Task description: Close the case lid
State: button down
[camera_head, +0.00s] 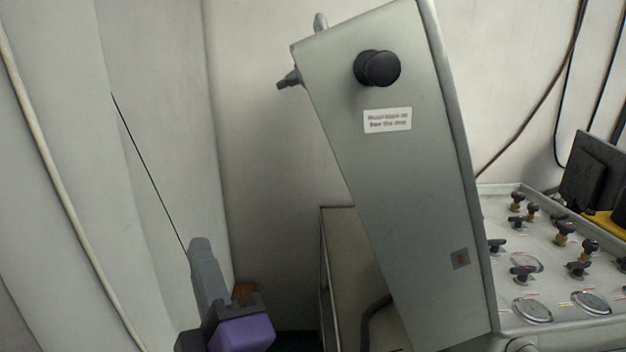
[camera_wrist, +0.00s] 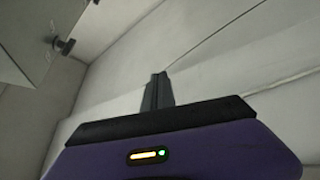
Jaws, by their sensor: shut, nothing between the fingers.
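The case lid (camera_head: 400,185) is a grey-green panel standing open and tilted, with a black knob (camera_head: 377,68) and a white label on its side. Its lower right edge meets the case (camera_head: 560,340), whose panel of valves and gauges is uncovered. In the wrist view part of the lid (camera_wrist: 25,40) shows at the upper left with a dark latch. My gripper (camera_head: 199,243) is at the lower left, left of the lid and apart from it. Its fingers are together and empty, pointing up in the wrist view (camera_wrist: 158,78).
Several black valve knobs and round gauges (camera_head: 590,302) sit on the case panel. A dark screen-like object (camera_head: 592,180) stands at the right. A pale wall (camera_head: 260,120) is behind, and a pale hose (camera_head: 50,165) runs down the left. Free space lies between my gripper and the lid.

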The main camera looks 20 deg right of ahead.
jog(key=w+d+r+g+h+b, duration=0.2)
jog(key=d+r+h, duration=0.1)
jog(key=r+h, duration=0.6)
jog(key=w+d+r+g+h+p, duration=0.1)
jog(key=w+d+g+h, duration=0.1)
jog(key=d, duration=0.5)
jog(key=w+d+r+g+h, duration=0.1)
jog(key=w+d+g, duration=0.1)
jog(key=d, duration=0.5)
jog(key=shift+w+d+g+h+p, duration=0.25)
jog(key=shift+w+g+h+p, duration=0.05)
jog(key=shift+g+h+p, duration=0.1)
